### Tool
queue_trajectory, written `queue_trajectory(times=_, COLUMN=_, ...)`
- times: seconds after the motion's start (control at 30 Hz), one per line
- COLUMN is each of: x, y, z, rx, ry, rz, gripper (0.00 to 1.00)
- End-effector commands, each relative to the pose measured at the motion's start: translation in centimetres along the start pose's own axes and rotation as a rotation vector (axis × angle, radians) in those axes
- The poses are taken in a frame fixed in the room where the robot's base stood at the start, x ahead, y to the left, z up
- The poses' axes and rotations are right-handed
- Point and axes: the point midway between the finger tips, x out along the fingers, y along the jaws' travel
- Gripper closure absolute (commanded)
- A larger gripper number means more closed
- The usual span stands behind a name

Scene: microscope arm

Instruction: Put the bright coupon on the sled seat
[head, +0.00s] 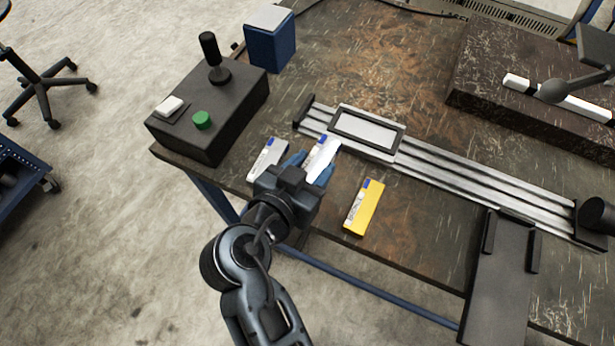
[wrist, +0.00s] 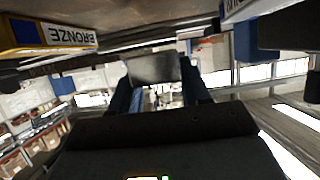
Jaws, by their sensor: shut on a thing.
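Three labelled coupons are by the table's near edge. The bright, whitest coupon (head: 321,156) is between the blue fingers of my gripper (head: 309,168), which is shut on it. In the wrist view this coupon (wrist: 153,68) shows as a grey plate between the fingers (wrist: 160,92). Its far end is close to the rail's near side; I cannot tell its exact height above the table. The sled seat (head: 366,130) is a pale, empty rectangle in a dark frame on the rail, just beyond and right of my gripper.
A grey coupon (head: 267,158) lies left of my gripper and a yellow bronze coupon (head: 363,207) lies right; the yellow one also shows in the wrist view (wrist: 50,36). A control box (head: 208,115) with joystick and green button stands left. The rail (head: 480,180) runs right to a dark knob (head: 597,214).

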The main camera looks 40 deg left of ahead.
Motion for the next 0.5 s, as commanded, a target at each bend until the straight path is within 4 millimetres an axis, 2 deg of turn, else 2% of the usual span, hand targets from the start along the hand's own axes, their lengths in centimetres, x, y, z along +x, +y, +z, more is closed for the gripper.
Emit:
queue_trajectory(times=0.17, x=-0.7, y=-0.3, z=0.9, rx=0.001, ry=0.003, rz=-0.001, gripper=0.98)
queue_trajectory(times=0.4, x=0.5, y=-0.2, z=3.7, rx=0.000, ry=0.001, rz=0.002, gripper=0.98)
queue_trajectory(times=0.5, x=0.7, y=-0.2, z=4.2, rx=0.001, ry=0.003, rz=0.001, gripper=0.98)
